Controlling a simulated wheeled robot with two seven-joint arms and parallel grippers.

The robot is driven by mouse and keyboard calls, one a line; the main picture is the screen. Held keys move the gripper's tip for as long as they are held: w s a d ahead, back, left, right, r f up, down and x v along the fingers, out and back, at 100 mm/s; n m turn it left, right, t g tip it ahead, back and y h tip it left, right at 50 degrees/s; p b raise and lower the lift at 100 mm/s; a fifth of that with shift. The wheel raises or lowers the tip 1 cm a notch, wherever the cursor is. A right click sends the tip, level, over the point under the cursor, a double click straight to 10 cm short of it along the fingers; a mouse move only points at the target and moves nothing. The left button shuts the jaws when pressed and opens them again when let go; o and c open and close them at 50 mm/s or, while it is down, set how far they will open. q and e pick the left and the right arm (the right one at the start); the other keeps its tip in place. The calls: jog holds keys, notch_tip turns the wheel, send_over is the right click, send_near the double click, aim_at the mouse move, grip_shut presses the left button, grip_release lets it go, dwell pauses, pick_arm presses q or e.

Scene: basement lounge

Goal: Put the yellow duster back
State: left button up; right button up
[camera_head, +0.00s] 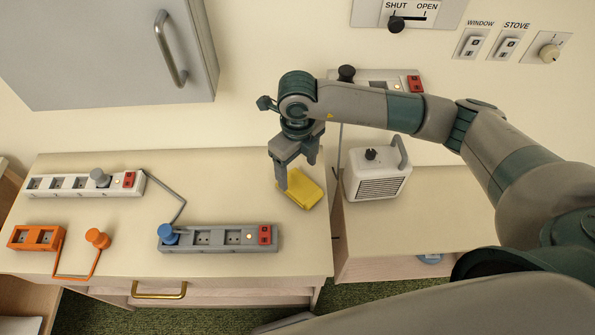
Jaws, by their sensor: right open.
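The yellow duster (306,192) lies on the beige counter (120,178) near its right edge. It is a small block-like yellow piece, set slightly at an angle. My right gripper (297,176) is open and points down at the duster. Its fingers overlap the duster's upper left part in the picture; I cannot tell whether they touch it. My left gripper is not in view.
A white power strip (75,185), a grey power strip (215,238) and an orange socket block (36,237) with its cord lie on the counter. A white heater (377,181) stands on the lower surface at right. A grey cabinet (90,60) hangs above left.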

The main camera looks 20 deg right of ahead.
aim_at(297, 183)
notch_tip(297, 183, up, 6)
jog(key=p, duration=0.2)
jog(key=shift+r, duration=0.15)
dwell(0.4)
